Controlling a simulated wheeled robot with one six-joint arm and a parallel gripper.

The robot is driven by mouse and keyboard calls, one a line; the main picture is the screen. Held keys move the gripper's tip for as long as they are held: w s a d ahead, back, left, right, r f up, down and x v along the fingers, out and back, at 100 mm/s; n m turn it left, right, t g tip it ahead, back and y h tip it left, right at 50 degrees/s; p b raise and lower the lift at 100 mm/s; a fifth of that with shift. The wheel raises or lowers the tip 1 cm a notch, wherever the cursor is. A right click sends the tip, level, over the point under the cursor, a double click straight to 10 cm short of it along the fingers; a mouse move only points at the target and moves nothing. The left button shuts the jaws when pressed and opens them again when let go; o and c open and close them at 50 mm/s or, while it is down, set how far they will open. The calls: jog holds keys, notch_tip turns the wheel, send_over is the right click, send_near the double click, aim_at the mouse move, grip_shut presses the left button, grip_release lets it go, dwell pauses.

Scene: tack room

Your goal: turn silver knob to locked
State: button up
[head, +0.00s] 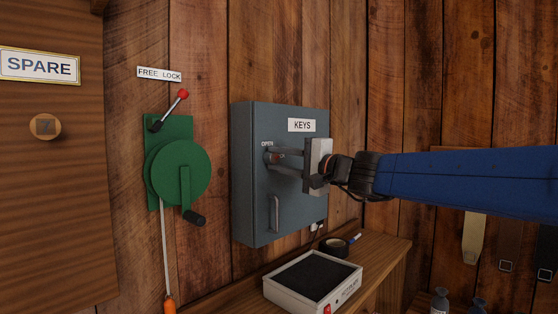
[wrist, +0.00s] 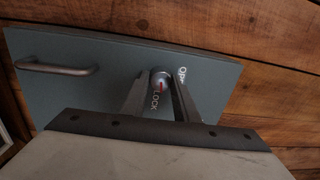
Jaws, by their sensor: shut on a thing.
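The silver knob (wrist: 160,78) is on the door of the grey-blue key cabinet (head: 248,185). In the wrist view it carries a short red mark, whose exact direction is hard to read. The OPEN label (wrist: 182,76) and the LOCK label (wrist: 155,102) lie close around it. My gripper (head: 273,160) reaches in from the right, with one finger on each side of the knob, shut on it. In the head view the fingers mostly hide the knob, and the OPEN label (head: 267,144) shows just above it.
A door handle (head: 276,214) sits below the knob. Left of the cabinet is a green crank box (head: 181,172) with a red-tipped lever (head: 182,95). Below, a wooden bench (head: 385,254) holds a pale tray (head: 312,303) and a dark roll (head: 335,246).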

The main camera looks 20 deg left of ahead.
jog(key=shift+f+m, duration=0.1)
jog(key=shift+m, duration=1)
jog(key=o, duration=1.1)
jog(key=shift+c, duration=0.2)
jog(key=v, duration=1.7)
jog(key=shift+d, duration=0.2)
jog(key=shift+s, duration=0.15)
jog(key=shift+f, duration=0.1)
